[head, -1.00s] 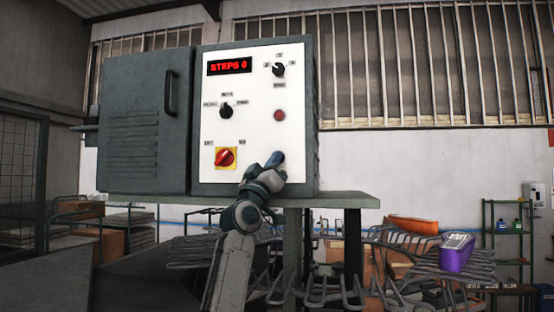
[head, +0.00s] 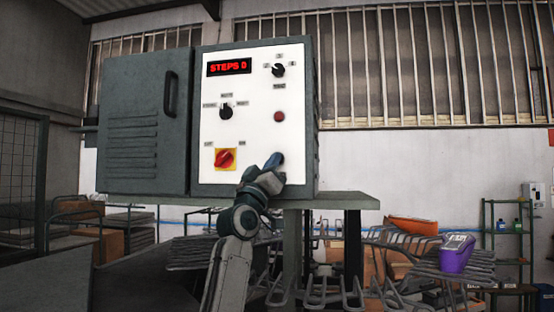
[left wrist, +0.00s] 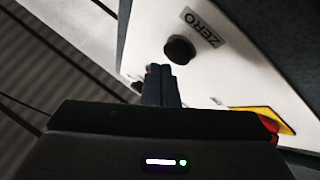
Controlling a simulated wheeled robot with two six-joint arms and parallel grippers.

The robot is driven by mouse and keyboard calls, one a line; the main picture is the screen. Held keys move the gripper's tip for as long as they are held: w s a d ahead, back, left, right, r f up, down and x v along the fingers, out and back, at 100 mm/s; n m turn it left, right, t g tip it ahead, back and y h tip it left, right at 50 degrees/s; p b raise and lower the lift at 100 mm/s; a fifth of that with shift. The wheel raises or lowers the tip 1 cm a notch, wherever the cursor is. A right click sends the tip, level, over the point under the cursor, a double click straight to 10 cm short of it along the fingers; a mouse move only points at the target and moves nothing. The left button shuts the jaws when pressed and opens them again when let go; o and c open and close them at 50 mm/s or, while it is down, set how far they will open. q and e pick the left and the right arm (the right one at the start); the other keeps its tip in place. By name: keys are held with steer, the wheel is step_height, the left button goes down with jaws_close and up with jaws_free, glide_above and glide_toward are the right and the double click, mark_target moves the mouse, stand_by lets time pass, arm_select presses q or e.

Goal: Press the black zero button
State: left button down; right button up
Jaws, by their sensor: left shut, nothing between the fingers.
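The black zero button (left wrist: 180,50) shows in the left wrist view on the white panel, next to a label reading ZERO. In the head view the button is hidden behind my left gripper (head: 274,160). The gripper is at the lower right of the white control panel (head: 232,120). Its fingers are shut and empty. In the left wrist view the fingertips (left wrist: 160,72) appear just beside and below the button; I cannot tell whether they touch the panel. The display (head: 229,67) reads STEPS 0 in red. My right gripper is not in view.
The panel also holds a red rotary switch on a yellow plate (head: 225,158), two black selector knobs (head: 278,70) and a red round button (head: 279,117). The grey cabinet (head: 146,120) stands on a shelf (head: 340,199).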

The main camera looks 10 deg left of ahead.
arm_select(q)
steer(key=s, duration=0.5)
steer(key=shift+p, duration=0.3)
stand_by(0.4)
